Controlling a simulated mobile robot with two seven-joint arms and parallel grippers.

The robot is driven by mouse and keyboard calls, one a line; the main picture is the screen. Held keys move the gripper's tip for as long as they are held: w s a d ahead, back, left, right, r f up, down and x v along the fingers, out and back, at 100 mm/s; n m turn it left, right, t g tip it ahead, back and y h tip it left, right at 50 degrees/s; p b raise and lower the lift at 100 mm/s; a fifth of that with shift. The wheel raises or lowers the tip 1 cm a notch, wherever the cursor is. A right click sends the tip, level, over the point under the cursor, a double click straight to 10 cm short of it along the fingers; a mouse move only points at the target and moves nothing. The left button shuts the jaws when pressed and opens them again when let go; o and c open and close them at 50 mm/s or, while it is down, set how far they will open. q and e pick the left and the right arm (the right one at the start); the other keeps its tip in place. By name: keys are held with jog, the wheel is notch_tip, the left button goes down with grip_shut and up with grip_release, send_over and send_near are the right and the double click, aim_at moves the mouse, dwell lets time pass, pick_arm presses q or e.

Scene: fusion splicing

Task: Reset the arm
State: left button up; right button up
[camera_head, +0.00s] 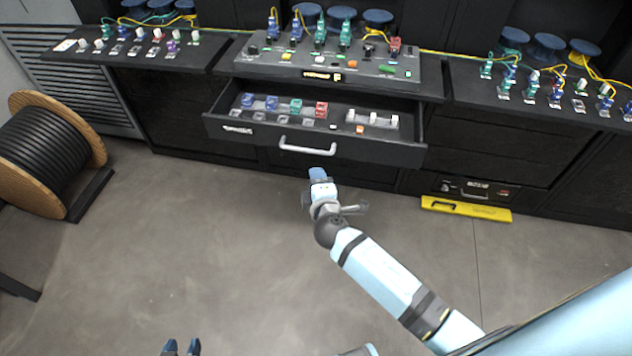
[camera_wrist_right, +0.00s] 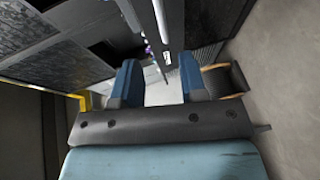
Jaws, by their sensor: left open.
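My right gripper (camera_head: 318,174) is in the middle of the head view, just below the handle (camera_head: 307,147) of an open drawer (camera_head: 240,131) and apart from it. In the right wrist view its two blue fingers (camera_wrist_right: 158,82) stand apart with nothing between them.
The drawer holds blue, green and red connectors (camera_head: 272,102). Above it is a console (camera_head: 330,74) with plugs and yellow cables. A cable spool (camera_head: 45,150) stands at the left. A yellow bar (camera_head: 466,209) lies at the right cabinet's foot. The central floor is clear.

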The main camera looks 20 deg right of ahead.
dwell(0.4)
jog(key=s+r+m+g+y+p, duration=0.2)
jog(key=s+m+p, duration=0.7)
jog(key=s, duration=1.6)
jog(key=m+g+y, duration=0.2)
jog(key=m+y, duration=0.1)
jog(key=y, duration=0.1)
jog(key=shift+s+a+g+p, duration=0.15)
jog(key=shift+s+g+p, duration=0.15)
jog(key=shift+r, duration=0.1)
